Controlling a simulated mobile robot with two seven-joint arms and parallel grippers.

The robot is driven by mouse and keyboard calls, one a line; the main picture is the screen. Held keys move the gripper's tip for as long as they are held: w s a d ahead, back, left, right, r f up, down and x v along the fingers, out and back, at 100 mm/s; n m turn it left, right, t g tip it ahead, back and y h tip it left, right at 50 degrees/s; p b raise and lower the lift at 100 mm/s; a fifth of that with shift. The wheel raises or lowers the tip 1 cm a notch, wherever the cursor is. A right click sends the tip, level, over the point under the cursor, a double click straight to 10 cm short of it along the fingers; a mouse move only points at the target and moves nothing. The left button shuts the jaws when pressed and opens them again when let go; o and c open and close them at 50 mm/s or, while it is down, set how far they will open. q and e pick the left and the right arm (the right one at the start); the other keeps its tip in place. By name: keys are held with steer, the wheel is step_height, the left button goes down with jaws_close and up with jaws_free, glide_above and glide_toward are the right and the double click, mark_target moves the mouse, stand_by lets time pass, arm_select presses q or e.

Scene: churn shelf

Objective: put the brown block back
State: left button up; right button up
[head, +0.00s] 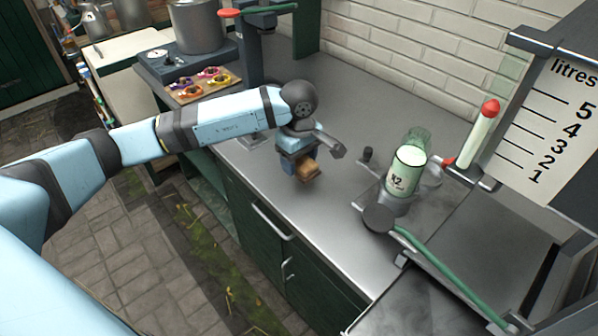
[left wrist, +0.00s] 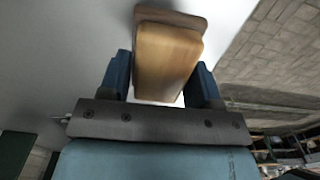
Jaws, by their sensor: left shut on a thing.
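The brown block (head: 308,171) is at the end of my left gripper (head: 297,163), over the grey metal counter near its front edge. In the left wrist view the brown block (left wrist: 165,60) sits between the two blue fingers of my left gripper (left wrist: 163,78), with a wider darker brown part at its far end. The left gripper is shut on it. I cannot tell whether the block touches the counter. My right gripper is not in view.
A glass jar marked K2 (head: 404,172) stands on a metal fixture to the right, with a red-tipped post (head: 477,135) beside it. A tray of colourful pieces (head: 205,85) and a pot (head: 197,27) are at the back left. The counter (head: 345,85) behind the gripper is clear.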

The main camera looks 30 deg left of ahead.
mark_target(299, 174)
arm_select(q)
step_height(299, 174, down, 4)
steer(key=shift+f, duration=0.1)
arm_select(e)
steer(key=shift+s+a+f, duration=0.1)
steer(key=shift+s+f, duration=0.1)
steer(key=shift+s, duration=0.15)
arm_select(q)
steer(key=shift+f, duration=0.15)
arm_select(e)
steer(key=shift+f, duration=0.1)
arm_select(q)
steer(key=o, duration=0.9)
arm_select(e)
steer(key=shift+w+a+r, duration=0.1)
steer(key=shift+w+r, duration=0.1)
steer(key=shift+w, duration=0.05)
